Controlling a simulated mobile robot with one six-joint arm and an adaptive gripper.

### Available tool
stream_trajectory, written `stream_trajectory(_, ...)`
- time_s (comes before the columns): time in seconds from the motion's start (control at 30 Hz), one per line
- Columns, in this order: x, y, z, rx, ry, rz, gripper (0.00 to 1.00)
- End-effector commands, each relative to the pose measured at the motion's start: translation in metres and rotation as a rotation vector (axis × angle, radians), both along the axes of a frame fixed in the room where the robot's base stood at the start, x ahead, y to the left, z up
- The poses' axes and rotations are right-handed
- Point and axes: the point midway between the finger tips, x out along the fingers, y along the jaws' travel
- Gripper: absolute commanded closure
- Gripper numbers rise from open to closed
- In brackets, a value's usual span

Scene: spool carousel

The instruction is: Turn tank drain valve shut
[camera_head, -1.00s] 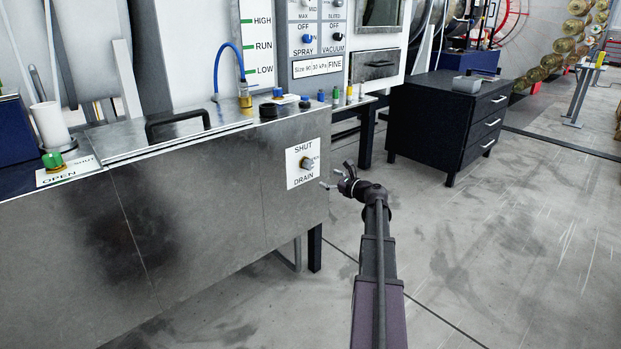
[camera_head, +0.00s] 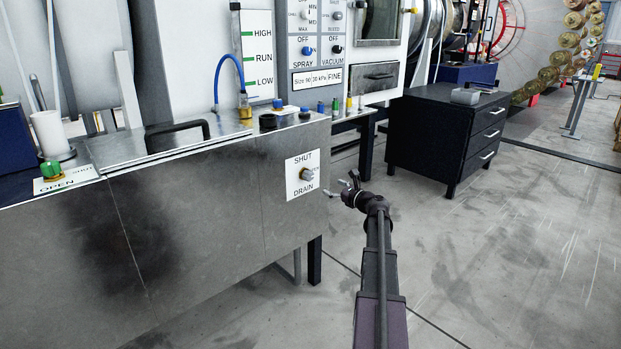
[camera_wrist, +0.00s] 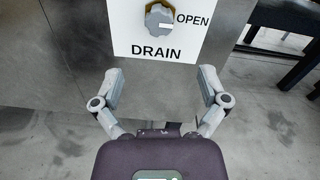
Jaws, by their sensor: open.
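The drain valve knob (camera_head: 307,174) is a small grey knob with a brass-coloured base on a white plate (camera_head: 293,187) marked SHUT, OPEN and DRAIN, on the front of the metal tank (camera_head: 200,215). In the wrist view the knob (camera_wrist: 160,23) has a pale pointer line aimed right, toward OPEN. The SHUT label is out of that view. My gripper (camera_head: 340,189) is open and empty, just right of the plate in the head view. In the wrist view its fingers (camera_wrist: 160,80) are spread below the knob, apart from it.
A green-knobbed valve (camera_head: 50,170) with an OPEN/SHUT plate sits on the tank top at left. A black handle (camera_head: 178,132) is on the lid. A dark drawer cabinet (camera_head: 425,138) stands behind my gripper. The floor at right is clear.

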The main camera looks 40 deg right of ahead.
Motion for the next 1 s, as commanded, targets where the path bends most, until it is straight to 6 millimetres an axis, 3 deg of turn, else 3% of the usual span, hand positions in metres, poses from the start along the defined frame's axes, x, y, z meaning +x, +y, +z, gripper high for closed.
stream_trajectory(0.6,0.092,0.009,0.000,0.000,0.000,0.002,0.06)
stream_trajectory(0.8,0.111,0.012,0.000,0.000,0.000,0.002,0.06)
stream_trajectory(1.0,0.117,0.013,0.000,0.000,0.000,0.001,0.06)
